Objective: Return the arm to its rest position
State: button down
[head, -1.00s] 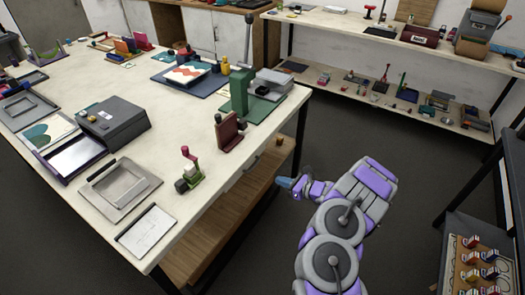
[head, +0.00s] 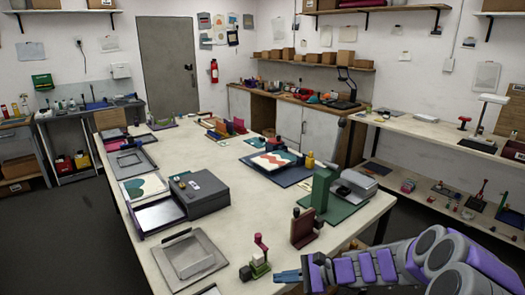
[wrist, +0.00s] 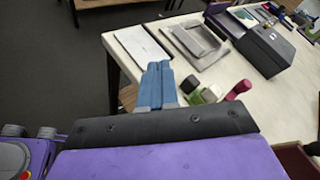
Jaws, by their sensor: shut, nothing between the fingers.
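My gripper (head: 288,276) is at the near edge of the large work table (head: 190,150) in the head view, with my purple and grey arm reaching in from the lower right. Its blue fingers are together and empty, and they also show in the wrist view (wrist: 157,84). A small tool with a pink knob and green base (head: 259,258) stands on the table just left of the fingertips. In the wrist view its pink knob (wrist: 239,88) is right of the fingers. Whether the fingers are over the table edge or just beside it is hard to tell.
A dark red block (head: 304,228) and a green press (head: 322,190) stand near the table's right edge. A grey box (head: 200,192) and a flat metal frame (head: 187,254) lie further left. Shelves (head: 430,130) line the right. Dark floor is clear at the left.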

jog(key=s+a+r+n+g+h, duration=0.25)
jog(key=s+n, duration=0.25)
jog(key=s, duration=0.5)
jog(key=s+a+r+n+g+h, duration=0.1)
jog(key=s+r+n+g+h, duration=0.25)
jog(key=s, duration=0.65)
jog(key=s+d+n+t+h, duration=0.2)
jog(key=s+d+n+h, duration=0.3)
jog(key=s+d+h, duration=0.3)
jog(key=s+d, duration=0.4)
jog(key=s, duration=0.3)
